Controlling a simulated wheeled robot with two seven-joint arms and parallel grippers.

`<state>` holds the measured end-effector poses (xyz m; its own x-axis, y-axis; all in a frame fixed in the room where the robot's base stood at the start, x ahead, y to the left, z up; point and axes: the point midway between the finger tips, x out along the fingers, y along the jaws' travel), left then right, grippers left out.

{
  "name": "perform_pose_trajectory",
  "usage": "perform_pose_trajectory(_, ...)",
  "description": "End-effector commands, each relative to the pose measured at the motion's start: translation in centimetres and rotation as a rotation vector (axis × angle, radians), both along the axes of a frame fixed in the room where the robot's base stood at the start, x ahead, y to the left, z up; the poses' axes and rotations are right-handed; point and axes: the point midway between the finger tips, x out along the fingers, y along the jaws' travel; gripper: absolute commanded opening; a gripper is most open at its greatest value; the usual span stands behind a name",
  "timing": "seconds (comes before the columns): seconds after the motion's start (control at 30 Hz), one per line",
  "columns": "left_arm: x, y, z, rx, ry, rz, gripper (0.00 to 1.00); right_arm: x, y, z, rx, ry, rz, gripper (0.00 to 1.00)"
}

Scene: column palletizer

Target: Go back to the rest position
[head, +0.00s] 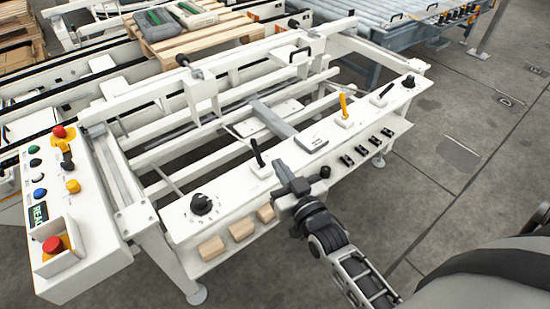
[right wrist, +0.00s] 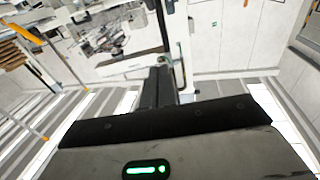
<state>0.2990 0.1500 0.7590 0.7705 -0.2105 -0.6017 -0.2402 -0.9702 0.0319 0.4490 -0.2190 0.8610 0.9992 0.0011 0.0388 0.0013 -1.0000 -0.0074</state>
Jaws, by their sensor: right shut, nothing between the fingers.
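My right gripper (head: 281,168) is at the front edge of the white control panel (head: 228,186), beside a black lever (head: 257,154). Whether it touches the panel cannot be told. My right arm comes in from the lower right. In the right wrist view the gripper (right wrist: 157,85) shows as dark, closed fingers with nothing between them. My left gripper is in neither view.
The panel carries a black knob (head: 202,204), a yellow lever (head: 343,104) and several switches. Wooden blocks (head: 241,229) sit on the shelf below. A button box (head: 80,214) stands at left. A pallet (head: 200,37) is behind. Floor (head: 460,160) is clear at right.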

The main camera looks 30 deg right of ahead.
Motion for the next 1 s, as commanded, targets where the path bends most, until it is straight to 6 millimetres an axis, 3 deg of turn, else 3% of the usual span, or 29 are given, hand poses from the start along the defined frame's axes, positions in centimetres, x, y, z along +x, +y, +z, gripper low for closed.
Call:
perform_pose_trajectory(0.17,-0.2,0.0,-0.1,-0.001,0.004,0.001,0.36,0.0,0.0,0.0,0.000,0.002,0.001,0.00)
perform_pose_trajectory(0.27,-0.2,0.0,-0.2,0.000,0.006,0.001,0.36,-1.1,0.7,-1.2,-0.005,0.061,0.026,0.00)
perform_pose_trajectory(0.37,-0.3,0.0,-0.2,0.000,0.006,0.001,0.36,-4.1,2.5,-3.9,-0.021,0.219,0.090,0.00)
perform_pose_trajectory(0.5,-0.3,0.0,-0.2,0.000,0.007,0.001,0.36,-9.7,5.1,-7.7,-0.043,0.474,0.182,0.00)
perform_pose_trajectory(0.6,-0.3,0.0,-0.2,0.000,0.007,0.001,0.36,-13.1,6.2,-9.3,-0.052,0.605,0.224,0.00)
perform_pose_trajectory(0.7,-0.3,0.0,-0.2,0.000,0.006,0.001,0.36,-14.9,6.8,-10.0,-0.058,0.673,0.243,0.00)
perform_pose_trajectory(1.0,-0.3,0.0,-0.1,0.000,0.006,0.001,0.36,-15.2,6.9,-10.2,-0.059,0.689,0.246,0.00)
